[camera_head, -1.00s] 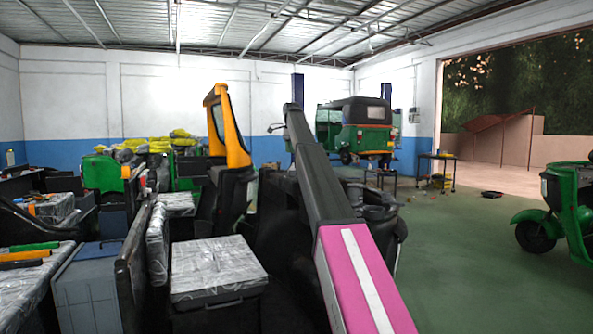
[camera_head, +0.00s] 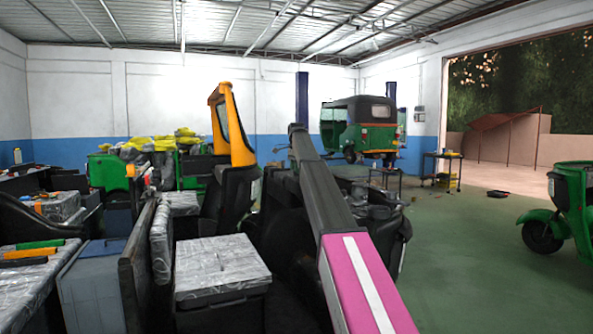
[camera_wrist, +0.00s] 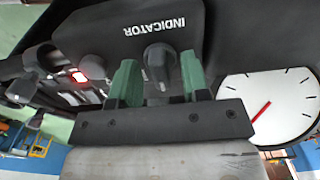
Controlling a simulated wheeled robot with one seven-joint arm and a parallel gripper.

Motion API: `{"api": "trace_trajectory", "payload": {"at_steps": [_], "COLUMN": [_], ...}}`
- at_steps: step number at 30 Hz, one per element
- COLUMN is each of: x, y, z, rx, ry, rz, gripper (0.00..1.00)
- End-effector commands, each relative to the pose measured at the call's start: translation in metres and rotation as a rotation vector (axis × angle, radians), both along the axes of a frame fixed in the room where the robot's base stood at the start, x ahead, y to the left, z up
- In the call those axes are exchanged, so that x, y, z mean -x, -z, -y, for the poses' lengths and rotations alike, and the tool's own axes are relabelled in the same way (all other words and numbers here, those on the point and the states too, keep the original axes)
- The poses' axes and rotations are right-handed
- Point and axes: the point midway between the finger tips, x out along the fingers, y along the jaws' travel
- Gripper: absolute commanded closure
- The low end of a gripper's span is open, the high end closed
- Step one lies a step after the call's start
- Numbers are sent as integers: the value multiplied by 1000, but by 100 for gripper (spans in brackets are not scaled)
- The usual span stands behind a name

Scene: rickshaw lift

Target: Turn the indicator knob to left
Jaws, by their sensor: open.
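The dark indicator knob (camera_wrist: 159,60) shows in the wrist view on a black panel (camera_wrist: 95,35), under the upside-down white label INDICATOR (camera_wrist: 155,27). My gripper (camera_wrist: 158,75) has its two green fingers on either side of the knob. The fingers are open, with a gap visible on each side of the knob. In the head view my arm hides the knob and gripper.
A white dial with a red needle (camera_wrist: 268,108) sits right of the knob. A lit red switch (camera_wrist: 79,76) and grey levers are at its left. In the head view, wrapped boxes (camera_head: 220,265) stand at lower left; green floor (camera_head: 465,260) is open at right.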

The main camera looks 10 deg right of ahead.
Motion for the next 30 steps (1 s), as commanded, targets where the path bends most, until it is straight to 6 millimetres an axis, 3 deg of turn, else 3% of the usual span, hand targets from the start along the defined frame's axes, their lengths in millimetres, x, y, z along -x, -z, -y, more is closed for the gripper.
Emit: {"api": "trace_trajectory", "payload": {"at_steps": [7, 11, 21, 30], "x": [0, 0, 0, 0], "y": [1, 1, 1, 1], "z": [0, 0, 0, 0], "rx": [0, 0, 0, 0], "ry": [0, 0, -25, -190], "rz": [0, 1, 1, 1], "gripper": [57, 100, 100, 100]}}
